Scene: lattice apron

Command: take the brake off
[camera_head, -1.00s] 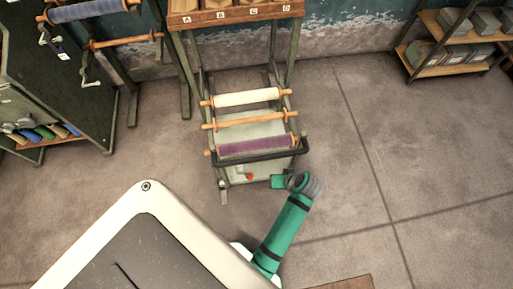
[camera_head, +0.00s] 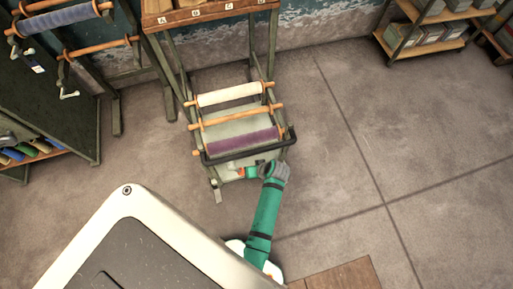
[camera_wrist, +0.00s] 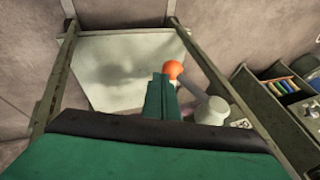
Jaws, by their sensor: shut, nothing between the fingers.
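The brake is a grey lever (camera_wrist: 196,91) with an orange ball knob (camera_wrist: 173,69) on its end, joined to a pale round pivot (camera_wrist: 212,110) in the wrist view. In the head view the orange knob (camera_head: 240,173) shows low at the front of the roller cart (camera_head: 207,157). My green gripper (camera_wrist: 160,95) is shut and empty, its fingertips just left of the knob in the wrist view. In the head view my gripper (camera_head: 252,171) is right beside the knob. I cannot tell whether they touch.
The cart carries a cream roll (camera_head: 228,94), a bare wooden roller and a purple roll (camera_head: 240,141), with a dark push bar (camera_head: 272,150) above my gripper. A lettered wooden rack (camera_head: 200,14) stands behind. Shelves (camera_head: 432,38) are at back right. Floor on the right is clear.

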